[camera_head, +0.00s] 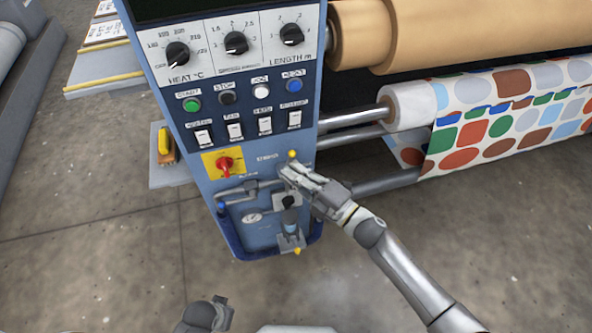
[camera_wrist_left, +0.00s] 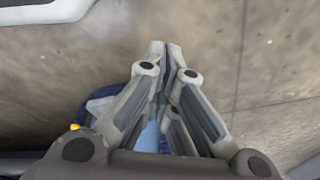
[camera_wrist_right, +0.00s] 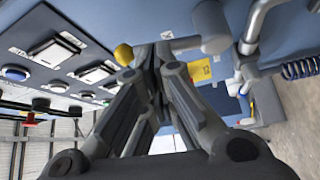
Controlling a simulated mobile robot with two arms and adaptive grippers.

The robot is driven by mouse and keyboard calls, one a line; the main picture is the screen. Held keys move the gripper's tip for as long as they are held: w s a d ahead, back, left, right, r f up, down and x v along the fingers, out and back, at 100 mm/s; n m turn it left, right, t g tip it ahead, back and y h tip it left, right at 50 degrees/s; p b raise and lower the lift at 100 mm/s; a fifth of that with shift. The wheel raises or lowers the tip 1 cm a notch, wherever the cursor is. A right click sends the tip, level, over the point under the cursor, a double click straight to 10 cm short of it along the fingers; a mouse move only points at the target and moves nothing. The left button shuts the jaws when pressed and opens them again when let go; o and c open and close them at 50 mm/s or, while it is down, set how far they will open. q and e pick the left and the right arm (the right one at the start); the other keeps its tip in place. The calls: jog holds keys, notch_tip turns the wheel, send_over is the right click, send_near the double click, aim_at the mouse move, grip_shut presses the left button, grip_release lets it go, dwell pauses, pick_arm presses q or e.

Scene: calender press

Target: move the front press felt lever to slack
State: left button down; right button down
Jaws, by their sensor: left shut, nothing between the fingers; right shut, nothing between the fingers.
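The press control cabinet (camera_head: 250,110) faces me. On its lower front are a grey bent handle (camera_head: 240,190) with a blue end, a small gauge and valve fittings. A yellow knob (camera_head: 292,154) sits just above my right gripper (camera_head: 284,172); it also shows left of the fingertips in the right wrist view (camera_wrist_right: 123,54). I cannot tell which of these is the felt lever; the labels are too small. My right gripper is shut and empty, close against the panel, hiding part of it. My left gripper (camera_wrist_left: 165,48) is shut and empty, low over the floor.
Above are dials, coloured buttons, rocker switches and a red rotary switch (camera_head: 226,164) on a yellow plate. Rollers with patterned fabric (camera_head: 510,105) stand to the right. A second yellow knob (camera_head: 297,251) sits at the cabinet's lower edge. The floor in front is clear.

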pick_arm(q)
jog(key=s+f, duration=0.1)
jog(key=s+f+p, duration=0.1)
jog(key=f, duration=0.2)
jog(key=shift+s+a, duration=0.2)
jog(key=shift+s, duration=0.2)
pick_arm(e)
jog(key=shift+s+a+r+n+g, duration=0.2)
jog(key=shift+a+n+g, duration=0.15)
jog(key=shift+a, duration=0.25)
jog(key=shift+f, duration=0.1)
